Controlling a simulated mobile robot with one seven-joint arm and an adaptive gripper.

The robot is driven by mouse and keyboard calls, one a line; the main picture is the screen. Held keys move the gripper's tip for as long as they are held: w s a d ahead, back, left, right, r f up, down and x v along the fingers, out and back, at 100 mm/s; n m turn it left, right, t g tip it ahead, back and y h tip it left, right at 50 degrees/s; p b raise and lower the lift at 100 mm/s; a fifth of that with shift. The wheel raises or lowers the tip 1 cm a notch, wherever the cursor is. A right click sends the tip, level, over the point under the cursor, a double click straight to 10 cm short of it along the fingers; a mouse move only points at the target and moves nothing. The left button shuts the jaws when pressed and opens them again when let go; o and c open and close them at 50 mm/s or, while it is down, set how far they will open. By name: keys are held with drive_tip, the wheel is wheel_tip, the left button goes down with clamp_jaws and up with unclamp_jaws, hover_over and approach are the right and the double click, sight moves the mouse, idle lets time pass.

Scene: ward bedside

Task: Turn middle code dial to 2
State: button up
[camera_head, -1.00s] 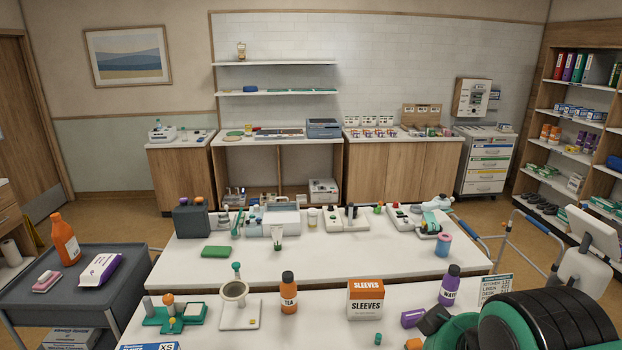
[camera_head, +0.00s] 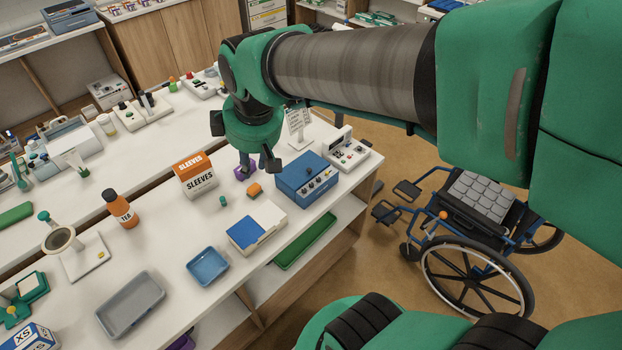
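A blue box (camera_head: 300,172) stands on the near counter, right of centre. Small dark and light dials (camera_head: 314,183) line its front face. Their numbers are too small to read, so I cannot tell where the middle one points. My gripper (camera_head: 244,145) hangs above the counter to the left of the box, pointing down, apart from the dials. Its two dark fingers look spread, with nothing visibly held. Beneath it is a purple item (camera_head: 241,174), partly hidden.
A white sign (camera_head: 298,122) stands behind the blue box, and a white device (camera_head: 346,150) is to its right. A wheelchair (camera_head: 470,240) stands on the floor at right.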

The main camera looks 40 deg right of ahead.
drive_tip(key=w+d+f+n+g+p, duration=0.1)
drive_tip(key=w+d+f+n, duration=0.2)
drive_tip(key=w+d, duration=0.25)
drive_tip(key=n+g+p, duration=0.3)
drive_tip(key=n, duration=0.7)
hover_over(311, 184)
wheel_tip(311, 184, down, 20)
drive_tip(key=shift+f+y, duration=0.2)
drive_tip(key=shift+y, duration=0.1)
drive_tip(key=shift+f, duration=0.1)
wheel_tip(311, 184, down, 14)
drive_tip(key=shift+r, duration=0.2)
clamp_jaws()
